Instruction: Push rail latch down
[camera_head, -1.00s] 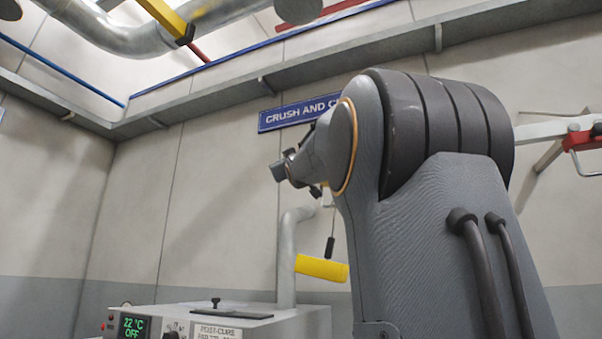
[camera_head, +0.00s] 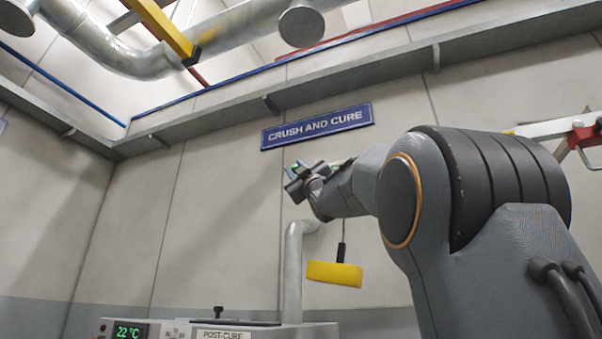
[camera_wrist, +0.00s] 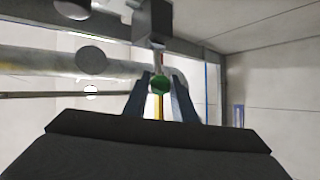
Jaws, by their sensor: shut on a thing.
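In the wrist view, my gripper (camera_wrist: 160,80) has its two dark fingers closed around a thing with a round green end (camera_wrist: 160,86). A pale shaft and a grey block (camera_wrist: 152,22) line up beyond that green end; I cannot tell whether they are one piece. In the head view, my gripper (camera_head: 297,183) is at the end of the raised arm, below the blue sign, with its fingers too small to make out. A yellow overhead rail (camera_head: 160,27) with a dark end slants down at the upper left. I cannot pick out the rail latch for certain.
A large grey duct (camera_head: 225,38) runs overhead. A blue "CRUSH AND CURE" sign (camera_head: 317,126) is on the wall. A yellow block (camera_head: 334,274) hangs behind the arm. A post-cure unit (camera_head: 215,330) with a vertical pipe (camera_head: 293,270) stands below. A red-and-white fixture (camera_head: 582,135) is at right.

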